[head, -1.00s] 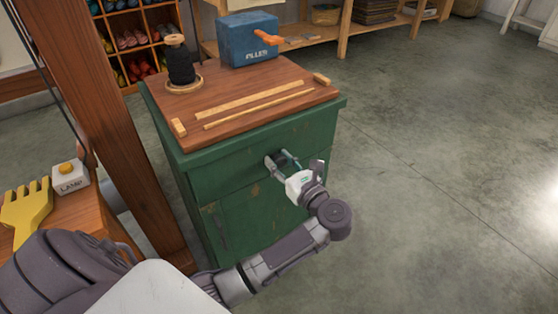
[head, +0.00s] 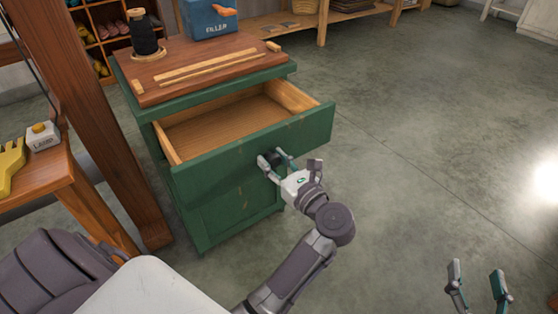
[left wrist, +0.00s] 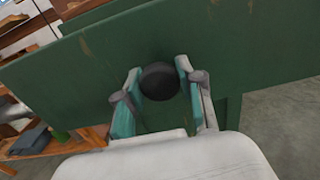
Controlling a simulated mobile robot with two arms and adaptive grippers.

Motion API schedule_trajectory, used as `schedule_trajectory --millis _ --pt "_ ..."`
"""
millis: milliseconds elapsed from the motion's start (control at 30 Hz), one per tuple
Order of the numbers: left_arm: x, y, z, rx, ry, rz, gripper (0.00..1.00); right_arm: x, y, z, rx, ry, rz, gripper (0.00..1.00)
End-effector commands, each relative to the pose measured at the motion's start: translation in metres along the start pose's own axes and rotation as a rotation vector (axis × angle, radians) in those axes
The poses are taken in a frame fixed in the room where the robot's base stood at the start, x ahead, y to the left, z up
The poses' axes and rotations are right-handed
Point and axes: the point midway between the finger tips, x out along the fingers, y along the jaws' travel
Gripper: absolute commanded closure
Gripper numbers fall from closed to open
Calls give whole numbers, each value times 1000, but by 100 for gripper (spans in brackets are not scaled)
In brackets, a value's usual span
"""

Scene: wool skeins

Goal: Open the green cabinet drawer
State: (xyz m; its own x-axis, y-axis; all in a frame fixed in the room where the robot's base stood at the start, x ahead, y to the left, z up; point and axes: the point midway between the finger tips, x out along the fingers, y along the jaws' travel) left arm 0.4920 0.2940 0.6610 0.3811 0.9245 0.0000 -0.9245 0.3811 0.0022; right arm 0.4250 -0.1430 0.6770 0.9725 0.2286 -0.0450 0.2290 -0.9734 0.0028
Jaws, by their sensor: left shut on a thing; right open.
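The green cabinet (head: 228,216) stands in the middle of the head view with its top drawer (head: 218,128) pulled well out. The inside of the drawer is bare wood and looks empty. My left gripper (head: 274,162) is at the drawer front, shut on the dark round knob (head: 281,157). In the left wrist view the black knob (left wrist: 160,81) sits between the two fingers of the left gripper (left wrist: 156,88), against the green drawer front (left wrist: 110,60). My right gripper (head: 478,287) is open and empty at the lower right, over the floor.
On the cabinet's wooden top stand a spool of black thread (head: 146,38) and a blue box marked FILLER (head: 207,18). A wooden post (head: 90,130) and a table (head: 45,175) with a lamp switch (head: 42,136) are at left. The floor (head: 430,130) at right is clear.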

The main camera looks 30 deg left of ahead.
Motion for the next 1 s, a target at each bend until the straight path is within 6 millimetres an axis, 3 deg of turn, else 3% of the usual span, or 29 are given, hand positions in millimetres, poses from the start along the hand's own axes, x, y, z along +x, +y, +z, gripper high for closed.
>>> schedule_trajectory --millis 367,400,533,867,1000 --pt "0 1 2 -1 -3 -1 100 0 0 -1 1 3 0 39" --pt "0 1 2 -1 -3 -1 57 0 0 -1 1 3 0 39" --pt "0 1 2 -1 -3 -1 37 0 0 -1 1 3 0 39" --pt "-1 0 1 -1 -1 -2 37 0 0 1 0 -3 0 39" --pt "-14 0 0 -1 1 -3 37 0 0 1 0 -2 0 39"
